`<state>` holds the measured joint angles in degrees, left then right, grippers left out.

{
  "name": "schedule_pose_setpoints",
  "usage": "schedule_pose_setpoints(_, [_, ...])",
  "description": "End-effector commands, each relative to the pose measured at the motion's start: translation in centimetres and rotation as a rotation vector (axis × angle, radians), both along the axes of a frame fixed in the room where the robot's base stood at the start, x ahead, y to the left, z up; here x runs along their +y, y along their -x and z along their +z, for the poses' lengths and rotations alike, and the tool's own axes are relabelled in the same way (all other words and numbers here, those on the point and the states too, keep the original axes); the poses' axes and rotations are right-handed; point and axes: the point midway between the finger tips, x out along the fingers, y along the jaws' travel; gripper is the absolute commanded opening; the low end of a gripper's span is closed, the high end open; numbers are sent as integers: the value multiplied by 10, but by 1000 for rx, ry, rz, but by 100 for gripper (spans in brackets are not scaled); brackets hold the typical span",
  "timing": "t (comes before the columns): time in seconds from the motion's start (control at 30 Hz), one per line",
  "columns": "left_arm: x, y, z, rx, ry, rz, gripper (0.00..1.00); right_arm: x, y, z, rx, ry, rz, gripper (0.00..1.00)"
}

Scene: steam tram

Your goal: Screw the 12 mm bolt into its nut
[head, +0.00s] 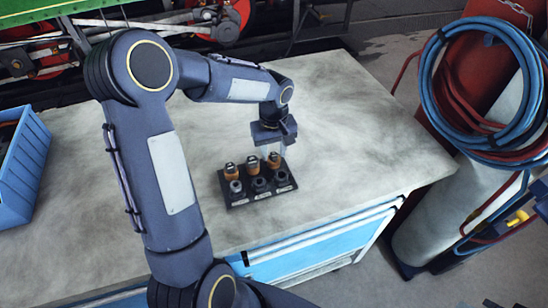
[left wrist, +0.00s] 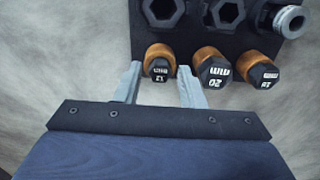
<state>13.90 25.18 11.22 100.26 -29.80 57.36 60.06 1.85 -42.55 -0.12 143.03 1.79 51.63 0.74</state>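A black block (head: 239,203) on the workbench carries a back row of three bolts with orange collars and dark hex heads, and a front row of three dark nuts. The bolt marked 12 mm (left wrist: 160,66) is at the row's right end in the head view (head: 274,160). My left gripper (head: 270,151) is above it, pointing down. In the left wrist view its open fingers (left wrist: 159,75) stand either side of the 12 mm bolt, with a gap showing at each side. A nut (left wrist: 163,10) lies directly across from this bolt. My right gripper is not in view.
The 20 mm bolt (left wrist: 213,68) stands close beside one finger, with another bolt (left wrist: 265,76) beyond. One nut (left wrist: 289,20) has a silver ring. A blue bin (head: 24,165) is at the bench's left. The bench top (head: 370,130) right of the block is clear.

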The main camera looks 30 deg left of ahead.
Motion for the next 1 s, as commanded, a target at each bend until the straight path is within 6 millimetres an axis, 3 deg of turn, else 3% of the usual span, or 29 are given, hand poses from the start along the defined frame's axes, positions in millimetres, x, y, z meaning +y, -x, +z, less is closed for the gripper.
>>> schedule_pose_setpoints(0.17, [0, 0, 0, 0, 0, 0, 33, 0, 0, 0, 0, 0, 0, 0])
schedule_pose_setpoints(0.43, [0, 0, 0, 0, 0, 0, 0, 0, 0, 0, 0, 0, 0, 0])
schedule_pose_setpoints(1.0, [0, 0, 14, -1, -1, 0, 0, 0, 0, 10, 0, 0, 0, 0])
